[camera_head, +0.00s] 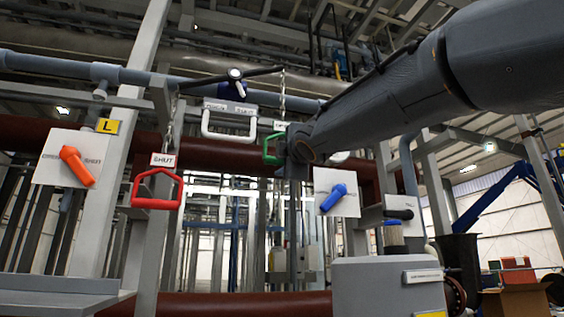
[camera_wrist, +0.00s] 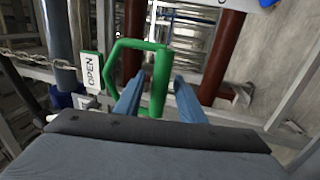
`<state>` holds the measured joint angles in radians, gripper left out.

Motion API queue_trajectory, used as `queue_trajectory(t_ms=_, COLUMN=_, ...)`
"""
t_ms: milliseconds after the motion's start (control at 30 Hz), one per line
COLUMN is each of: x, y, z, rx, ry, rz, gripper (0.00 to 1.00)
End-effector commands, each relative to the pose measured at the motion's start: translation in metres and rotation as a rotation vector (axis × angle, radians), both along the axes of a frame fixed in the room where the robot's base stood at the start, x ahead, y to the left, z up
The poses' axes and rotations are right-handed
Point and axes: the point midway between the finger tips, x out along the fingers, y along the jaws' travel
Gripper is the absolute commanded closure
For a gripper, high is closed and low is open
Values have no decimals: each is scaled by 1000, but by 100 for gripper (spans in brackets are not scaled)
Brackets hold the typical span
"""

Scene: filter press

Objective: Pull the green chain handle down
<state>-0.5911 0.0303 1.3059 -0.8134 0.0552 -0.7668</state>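The green chain handle (camera_head: 270,150) hangs at the centre of the head view, partly hidden by my arm's end. Its chain (camera_head: 283,97) runs up to a dark lever. In the wrist view the green handle (camera_wrist: 125,45) is a closed loop, with an OPEN tag (camera_wrist: 91,70) and chain (camera_wrist: 40,59) to its left. My gripper (camera_wrist: 156,82) is open. Its two blue-grey fingers stand either side of the handle's thick near bar, with small gaps visible. In the head view the fingers are hard to make out.
A red handle (camera_head: 157,190) with a SHUT tag (camera_head: 163,160) hangs at left. A white handle (camera_head: 229,124) hangs left of the green one. Orange (camera_head: 77,166) and blue (camera_head: 333,198) valve levers sit on white plates. A dark red pipe (camera_head: 215,153) runs behind.

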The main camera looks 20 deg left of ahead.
Motion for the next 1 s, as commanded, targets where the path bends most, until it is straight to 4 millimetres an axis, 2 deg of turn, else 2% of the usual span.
queue_trajectory(t_ms=33, x=0, y=0, z=0, rx=0, ry=0, rz=0, gripper=73)
queue_trajectory(t_ms=200, x=0, y=0, z=0, rx=0, ry=0, rz=0, gripper=100)
queue_trajectory(t_ms=567, x=0, y=0, z=-6, rx=1, ry=1, rz=0, gripper=100)
queue_trajectory(t_ms=1000, x=1, y=0, z=-50, rx=-1, ry=3, rz=0, gripper=100)
